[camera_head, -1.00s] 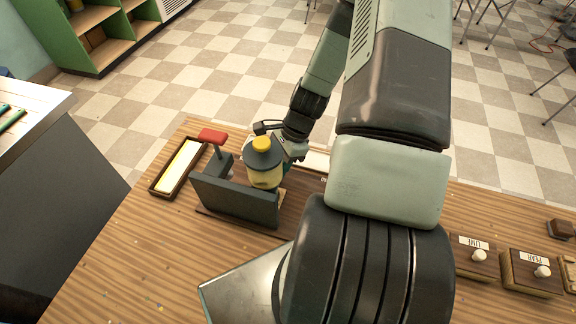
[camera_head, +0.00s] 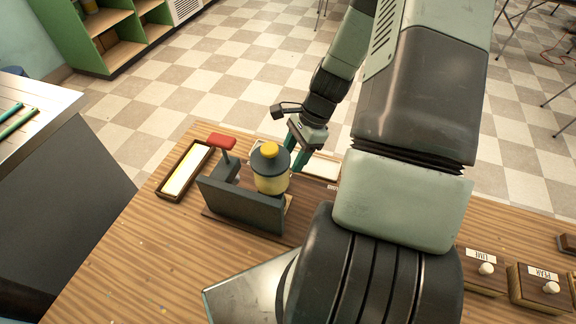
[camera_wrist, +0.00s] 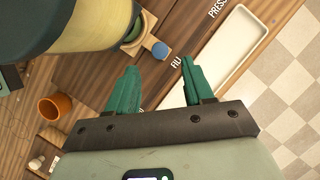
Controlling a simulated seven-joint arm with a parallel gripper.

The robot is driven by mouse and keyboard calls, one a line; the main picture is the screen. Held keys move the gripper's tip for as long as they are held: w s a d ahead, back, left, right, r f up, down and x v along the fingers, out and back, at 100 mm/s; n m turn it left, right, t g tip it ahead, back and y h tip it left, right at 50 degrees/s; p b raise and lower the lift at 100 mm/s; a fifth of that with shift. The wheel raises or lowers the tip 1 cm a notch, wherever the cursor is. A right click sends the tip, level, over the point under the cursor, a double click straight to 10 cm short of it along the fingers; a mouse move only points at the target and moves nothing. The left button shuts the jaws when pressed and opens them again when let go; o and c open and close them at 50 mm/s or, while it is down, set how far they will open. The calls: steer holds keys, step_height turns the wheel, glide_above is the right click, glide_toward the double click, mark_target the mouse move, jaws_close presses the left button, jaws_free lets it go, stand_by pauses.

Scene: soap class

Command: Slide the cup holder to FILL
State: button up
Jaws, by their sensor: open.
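A light wooden piece with a blue knob (camera_wrist: 160,50), seemingly the cup holder, lies beside the FILL label (camera_wrist: 177,64) in the wrist view. A green round thing (camera_wrist: 135,28) shows on it, and the dispenser hides the rest. The dispenser, a yellow jar (camera_head: 270,182) with a dark collar and yellow cap, stands by a dark upright panel (camera_head: 240,207); it also fills the top left of the wrist view (camera_wrist: 85,25). My gripper (camera_head: 297,152) is open and empty, just behind and right of the jar; its teal fingers (camera_wrist: 158,66) point toward the knob, apart from it.
An orange cup (camera_wrist: 55,107) stands left of the fingers. A white tray (camera_wrist: 238,45) lies at right by the PRESS label. A red-topped lever (camera_head: 221,141) and a framed yellow strip (camera_head: 186,169) are left of the jar. LIME and PEAR blocks (camera_head: 482,270) sit at right.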

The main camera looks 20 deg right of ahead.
steer(key=shift+v, duration=2.4)
steer(key=a+r+n+t+h, duration=0.25)
steer(key=r+n, duration=0.35)
steer(key=r, duration=0.4)
steer(key=a+r+n+t+h, duration=0.1)
steer(key=a+r+n, duration=0.3)
steer(key=r+n, duration=0.45)
steer(key=a+r+n+t+h, duration=0.2)
steer(key=a+r+n, duration=0.25)
steer(key=r, duration=0.65)
steer(key=s+a+r+n+t, duration=0.25)
steer(key=s+r+n, duration=0.25)
steer(key=r, duration=0.3)
steer(key=s+f+m+g+y, duration=0.1)
steer(key=s+f+m+g, duration=0.1)
steer(key=s+f+m, duration=0.3)
steer(key=s+f, duration=0.1)
steer(key=s, duration=0.3)
steer(key=shift+s+d+f+m, duration=0.3)
